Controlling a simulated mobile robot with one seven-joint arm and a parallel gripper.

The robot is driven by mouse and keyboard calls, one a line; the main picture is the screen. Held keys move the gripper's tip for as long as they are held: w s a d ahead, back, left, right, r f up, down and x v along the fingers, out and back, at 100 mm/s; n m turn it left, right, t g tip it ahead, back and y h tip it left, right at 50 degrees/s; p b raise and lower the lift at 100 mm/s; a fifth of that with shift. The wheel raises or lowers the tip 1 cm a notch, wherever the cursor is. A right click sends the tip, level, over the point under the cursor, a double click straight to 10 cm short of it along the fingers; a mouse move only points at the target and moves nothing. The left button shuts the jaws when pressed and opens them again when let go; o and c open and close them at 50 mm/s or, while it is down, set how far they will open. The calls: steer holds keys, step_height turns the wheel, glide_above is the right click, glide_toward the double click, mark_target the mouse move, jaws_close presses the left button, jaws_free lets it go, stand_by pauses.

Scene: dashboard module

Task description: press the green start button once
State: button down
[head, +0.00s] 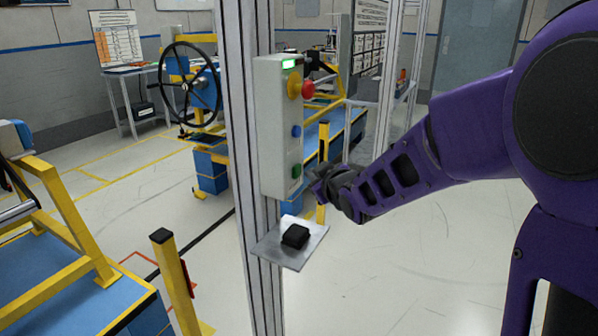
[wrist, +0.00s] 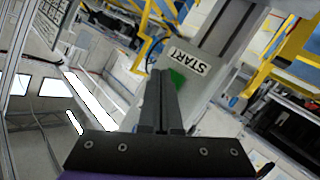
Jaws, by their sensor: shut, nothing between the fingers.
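The green start button (head: 296,171) is at the bottom of the grey control box (head: 268,130), which is fixed to an aluminium post. My gripper (head: 318,187) is just to the right of the button, with its fingers pointing at the box. In the wrist view, the shut, empty fingers (wrist: 161,74) reach toward the green button (wrist: 177,77). They hide part of it. A white START label (wrist: 187,61) shows beside the button. I cannot tell whether the fingertips touch the button. A lamp (head: 291,64) at the top of the box glows green.
Above the start button are a blue button (head: 297,131) and a red emergency stop (head: 308,89) on a yellow base. A small metal shelf (head: 270,248) below the box holds a black block (head: 295,236). A yellow post (head: 174,280) stands at lower left.

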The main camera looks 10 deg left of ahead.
steer(key=shift+s+d+p, duration=0.3)
steer(key=shift+d+p, duration=0.05)
steer(key=shift+d, duration=0.45)
steer(key=shift+s+d+p, duration=0.25)
steer(key=shift+d+p, duration=0.05)
steer(key=shift+d, duration=0.45)
steer(key=shift+s+d+p, duration=0.3)
steer(key=shift+d+p, duration=0.05)
steer(key=shift+d, duration=0.45)
steer(key=shift+r, duration=0.1)
